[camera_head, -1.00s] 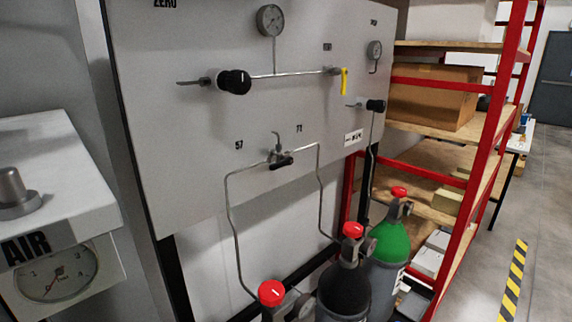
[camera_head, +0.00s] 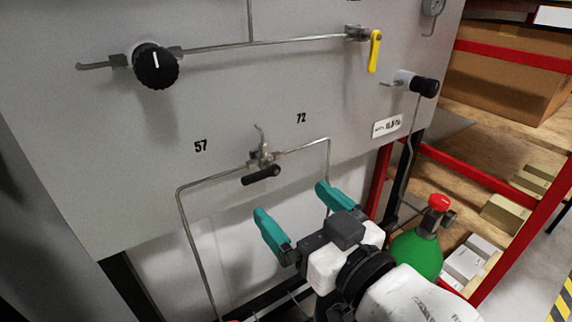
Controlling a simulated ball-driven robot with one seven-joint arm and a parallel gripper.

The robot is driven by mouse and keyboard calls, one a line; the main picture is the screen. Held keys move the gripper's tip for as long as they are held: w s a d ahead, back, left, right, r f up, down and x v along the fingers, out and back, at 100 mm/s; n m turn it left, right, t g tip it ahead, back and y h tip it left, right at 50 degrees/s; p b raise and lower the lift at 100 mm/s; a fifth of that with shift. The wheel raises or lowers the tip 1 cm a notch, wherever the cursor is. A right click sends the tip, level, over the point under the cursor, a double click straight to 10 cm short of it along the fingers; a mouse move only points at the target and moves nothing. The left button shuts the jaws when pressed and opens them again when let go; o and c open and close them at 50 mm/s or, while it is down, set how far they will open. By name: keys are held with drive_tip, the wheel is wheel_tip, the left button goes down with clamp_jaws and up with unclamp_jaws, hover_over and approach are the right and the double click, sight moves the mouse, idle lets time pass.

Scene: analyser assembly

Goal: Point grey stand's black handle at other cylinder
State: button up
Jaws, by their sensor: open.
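The black handle (camera_head: 262,175) belongs to a valve (camera_head: 262,156) on the grey panel (camera_head: 90,150). It lies nearly level, slightly tilted, just below the valve body, between the labels 57 and 72. Thin tubes run from the valve to both sides and then down. My gripper (camera_head: 293,200), with teal fingers, is open and empty, below and to the right of the handle, apart from it in the picture.
A black round knob (camera_head: 155,66), a yellow lever (camera_head: 375,51) and a smaller black knob (camera_head: 425,87) stick out from the panel. A green cylinder (camera_head: 415,256) with a red cap stands right of my arm. Red shelving (camera_head: 470,175) with boxes fills the right.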

sight(263, 173)
drive_tip(key=p+x, duration=0.1)
drive_tip(key=x, duration=0.8)
drive_tip(key=shift+w+a+f+p, duration=0.1)
drive_tip(key=shift+w+a+p, duration=0.1)
drive_tip(key=shift+w+p, duration=0.1)
drive_tip(key=shift+c, duration=0.3)
drive_tip(key=c, duration=0.9)
drive_tip(key=shift+c, duration=0.2)
